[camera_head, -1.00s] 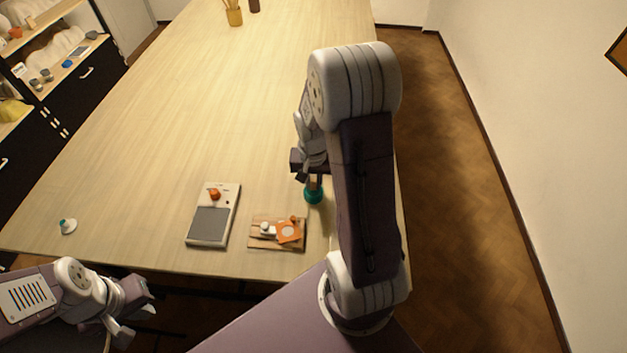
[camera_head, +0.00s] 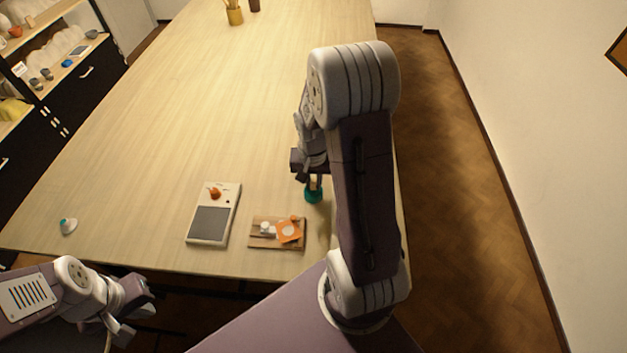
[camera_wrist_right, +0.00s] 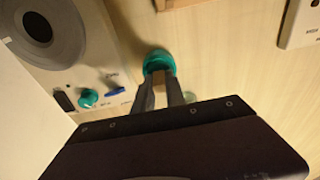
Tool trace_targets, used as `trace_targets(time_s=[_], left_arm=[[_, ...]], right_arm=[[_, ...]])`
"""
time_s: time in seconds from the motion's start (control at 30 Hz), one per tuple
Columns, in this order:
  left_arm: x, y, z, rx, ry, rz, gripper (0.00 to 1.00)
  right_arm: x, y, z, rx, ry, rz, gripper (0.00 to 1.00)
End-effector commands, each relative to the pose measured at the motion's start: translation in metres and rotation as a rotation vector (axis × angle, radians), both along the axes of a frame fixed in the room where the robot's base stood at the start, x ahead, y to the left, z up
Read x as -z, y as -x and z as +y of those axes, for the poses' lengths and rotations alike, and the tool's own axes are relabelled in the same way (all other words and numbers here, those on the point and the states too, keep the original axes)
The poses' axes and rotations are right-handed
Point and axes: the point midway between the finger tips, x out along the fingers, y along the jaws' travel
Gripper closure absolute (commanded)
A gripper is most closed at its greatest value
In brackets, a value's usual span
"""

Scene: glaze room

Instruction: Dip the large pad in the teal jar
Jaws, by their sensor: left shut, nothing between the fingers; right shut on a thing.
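The teal jar (camera_head: 313,196) stands on the table just below my right gripper (camera_head: 312,178). It also shows in the right wrist view (camera_wrist_right: 157,60), past the fingertips. My right gripper is shut on a tan, handle-like piece (camera_wrist_right: 160,88), which is upright over the jar and meets or enters its mouth. Whether this piece is the large pad's handle I cannot tell; its lower end is hidden by the jar. My left gripper (camera_head: 140,310) is shut and empty, in front of the table's near edge at the lower left.
A wooden board (camera_head: 262,243) with an orange piece (camera_head: 289,231) lies left of the jar. A pale device with a grey panel (camera_head: 208,225) and orange knob is further left. The table behind is mostly clear.

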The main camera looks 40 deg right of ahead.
Motion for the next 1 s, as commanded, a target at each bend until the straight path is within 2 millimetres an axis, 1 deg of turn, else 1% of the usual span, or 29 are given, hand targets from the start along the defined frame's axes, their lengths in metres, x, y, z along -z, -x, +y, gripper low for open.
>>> trace_targets(time_s=[0.03, 0.2, 0.5, 1.0], left_arm=[[-0.008, 0.000, 0.000, 0.000, 0.000, 0.000, 1.00], [-0.027, 0.000, 0.000, 0.000, 0.000, 0.000, 1.00], [-0.056, 0.000, 0.000, 0.000, 0.000, 0.000, 1.00], [-0.053, 0.000, 0.000, 0.000, 0.000, 0.000, 1.00]], right_arm=[[-0.008, 0.000, 0.000, 0.000, 0.001, -0.001, 1.00], [-0.029, 0.000, 0.000, 0.000, 0.001, -0.002, 1.00], [-0.060, -0.001, 0.000, 0.000, 0.001, -0.002, 1.00], [-0.058, -0.001, 0.000, 0.001, 0.000, -0.002, 1.00]])
